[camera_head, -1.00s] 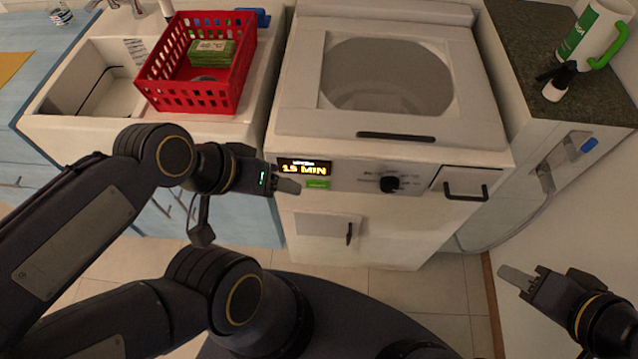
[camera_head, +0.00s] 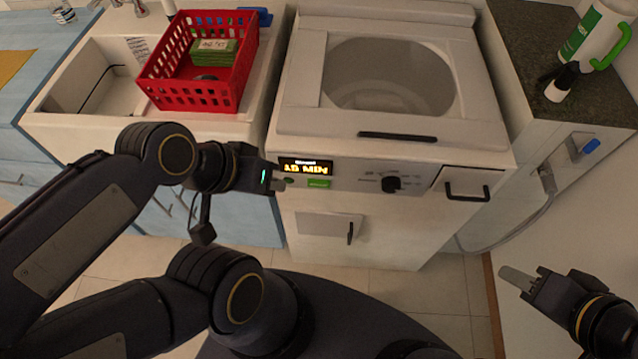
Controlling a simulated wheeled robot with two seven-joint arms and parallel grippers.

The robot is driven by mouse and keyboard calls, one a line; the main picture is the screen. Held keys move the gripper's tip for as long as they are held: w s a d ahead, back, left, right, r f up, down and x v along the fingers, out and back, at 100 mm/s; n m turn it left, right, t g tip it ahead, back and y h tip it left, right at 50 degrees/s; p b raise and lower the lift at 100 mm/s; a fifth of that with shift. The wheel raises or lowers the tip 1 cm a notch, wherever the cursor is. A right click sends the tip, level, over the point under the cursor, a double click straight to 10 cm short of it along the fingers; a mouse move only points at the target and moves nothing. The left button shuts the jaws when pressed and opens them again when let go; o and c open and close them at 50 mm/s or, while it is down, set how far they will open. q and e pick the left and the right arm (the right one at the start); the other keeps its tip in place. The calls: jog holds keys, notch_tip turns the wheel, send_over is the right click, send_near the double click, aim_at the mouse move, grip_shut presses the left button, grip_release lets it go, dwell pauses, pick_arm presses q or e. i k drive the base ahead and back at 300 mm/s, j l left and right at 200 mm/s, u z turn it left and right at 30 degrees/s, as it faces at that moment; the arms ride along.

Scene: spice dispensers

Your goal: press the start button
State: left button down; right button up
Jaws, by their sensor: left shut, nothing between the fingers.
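The white washing machine (camera_head: 300,110) has a front panel with a lit display (camera_head: 305,168) showing yellow text, too blurred to read surely. Below the display is a green rectangular label or button (camera_head: 319,184). A small round green button (camera_head: 289,180) sits just left of it. My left gripper (camera_head: 282,184) is shut and empty, its tip at the left end of the panel, right beside the round button. I cannot tell if it touches. My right gripper (camera_head: 515,278) is at the lower right, away from the machine; its finger gap is not clear.
A black knob (camera_head: 391,184) and a drawer handle (camera_head: 467,191) are on the panel's right side. A red basket (camera_head: 197,97) stands at the sink (camera_head: 110,75) on the left. A dark counter (camera_head: 533,60) with a white-green bottle (camera_head: 593,32) is on the right.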

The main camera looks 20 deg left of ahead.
aim_at(312, 182)
jog(key=k+l+u, duration=0.2)
jog(key=l+u, duration=0.15)
jog(key=k+l+u, duration=0.35)
jog(key=i, duration=0.1)
